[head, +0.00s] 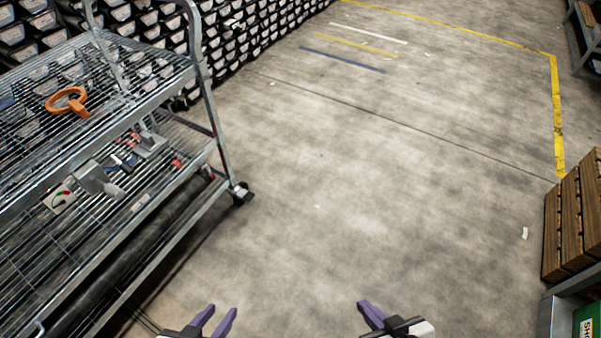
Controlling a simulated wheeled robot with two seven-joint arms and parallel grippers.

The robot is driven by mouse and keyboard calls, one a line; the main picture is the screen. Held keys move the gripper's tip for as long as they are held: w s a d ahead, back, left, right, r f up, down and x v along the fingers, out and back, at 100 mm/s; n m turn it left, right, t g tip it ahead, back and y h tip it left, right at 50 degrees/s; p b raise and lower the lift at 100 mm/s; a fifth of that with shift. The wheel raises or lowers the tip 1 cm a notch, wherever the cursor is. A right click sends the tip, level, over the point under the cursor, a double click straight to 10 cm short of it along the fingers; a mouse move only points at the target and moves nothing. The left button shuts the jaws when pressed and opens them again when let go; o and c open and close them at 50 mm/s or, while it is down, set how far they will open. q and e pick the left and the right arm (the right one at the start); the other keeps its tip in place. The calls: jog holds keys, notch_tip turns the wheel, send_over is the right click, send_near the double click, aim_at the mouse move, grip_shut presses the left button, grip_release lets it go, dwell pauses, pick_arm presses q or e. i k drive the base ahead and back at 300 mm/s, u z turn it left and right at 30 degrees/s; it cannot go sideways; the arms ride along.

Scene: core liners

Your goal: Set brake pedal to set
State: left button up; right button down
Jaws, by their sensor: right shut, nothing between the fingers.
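A grey pedal-like block (97,180) sticks out at the side of the wire-shelf cart (190,160) at the left. Beside it is a small pale plate (58,199) with red and green marks and a dark pointer. I take this block for the brake pedal; which setting it is at is too small to tell. My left gripper (221,309) is at the bottom edge, its purple fingers apart and empty. My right gripper (364,304) is right of it, fingers together and empty. Both are over bare floor, well apart from the pedal.
An orange ring-shaped handle (68,102) lies on the cart's upper shelf. Racks of dark bins (250,30) stand behind. Wooden crates (575,220) are at the right. The concrete floor between is clear.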

aim_at(247, 197)
jog(key=z, duration=0.25)
jog(key=i, duration=1.2)
jog(key=u, duration=1.05)
jog(key=i, duration=0.75)
jog(key=u, duration=0.9)
